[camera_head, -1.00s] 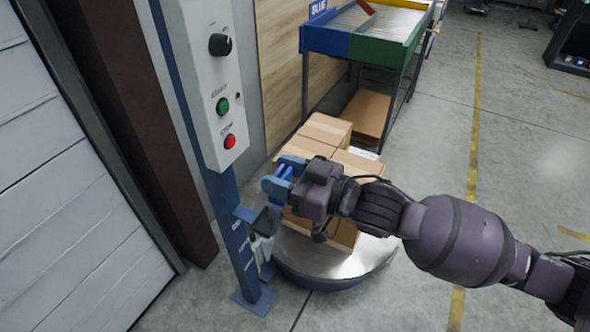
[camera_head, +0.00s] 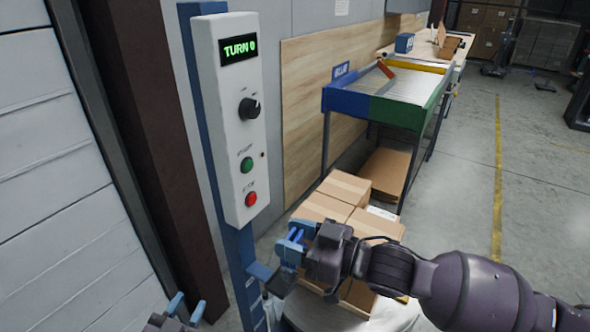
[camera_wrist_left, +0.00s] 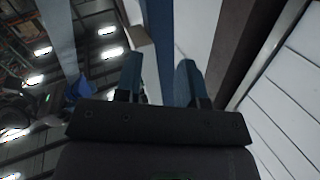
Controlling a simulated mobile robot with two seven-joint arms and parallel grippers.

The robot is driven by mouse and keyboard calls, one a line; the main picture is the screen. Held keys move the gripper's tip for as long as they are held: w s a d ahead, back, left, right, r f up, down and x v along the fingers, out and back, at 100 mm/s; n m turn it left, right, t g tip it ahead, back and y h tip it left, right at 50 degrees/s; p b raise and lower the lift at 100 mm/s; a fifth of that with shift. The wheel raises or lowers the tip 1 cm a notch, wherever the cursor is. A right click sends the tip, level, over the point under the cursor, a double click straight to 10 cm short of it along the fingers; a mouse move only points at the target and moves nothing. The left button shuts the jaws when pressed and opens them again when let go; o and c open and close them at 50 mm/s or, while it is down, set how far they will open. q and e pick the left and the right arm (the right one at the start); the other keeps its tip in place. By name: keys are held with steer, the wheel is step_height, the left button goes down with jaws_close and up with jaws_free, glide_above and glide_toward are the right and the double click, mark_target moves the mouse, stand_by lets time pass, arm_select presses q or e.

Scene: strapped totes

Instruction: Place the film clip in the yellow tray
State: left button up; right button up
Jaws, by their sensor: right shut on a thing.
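My right gripper (camera_head: 294,240) is above the boxes beside the blue post. Its pale blue fingers are shut on a small bright blue piece (camera_head: 296,233), which looks like the film clip; the fingers hide much of it. My left gripper (camera_head: 186,303) is at the bottom left, fingers apart and empty. The left wrist view also shows its two fingers (camera_wrist_left: 159,68) apart. A yellow strip (camera_head: 413,66) shows at the far end of the blue and green rack; I cannot tell if it is the yellow tray.
A control panel (camera_head: 238,150) with knob and green and red buttons stands on the blue post (camera_head: 240,255). A dark bracket (camera_head: 284,283) juts from the post below my right gripper. Cardboard boxes (camera_head: 325,207) stand on a round turntable (camera_head: 310,318).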

arm_select(q)
steer(key=w+d+r+m+g+h, duration=0.3)
steer(key=d+r+m+h, duration=0.5)
steer(key=r, duration=0.2)
steer(key=w+d+r+m+g+h, duration=0.2)
steer(key=d+r+m+h, duration=0.65)
steer(key=r, duration=0.25)
steer(key=s+d+r+m+g+y, duration=0.35)
steer(key=d+m+g, duration=0.25)
steer(key=m+g, duration=0.4)
steer(key=s+d+r+m+g+y, duration=0.2)
steer(key=s+d+m+g, duration=0.3)
steer(key=m+g, duration=0.45)
steer(key=t+y, duration=0.7)
steer(key=y, duration=0.8)
glide_toward(294, 237)
steer(key=f, duration=0.8)
steer(key=shift+s+d+f, duration=0.1)
steer(key=shift+d+f, duration=0.05)
steer(key=shift+d, duration=0.05)
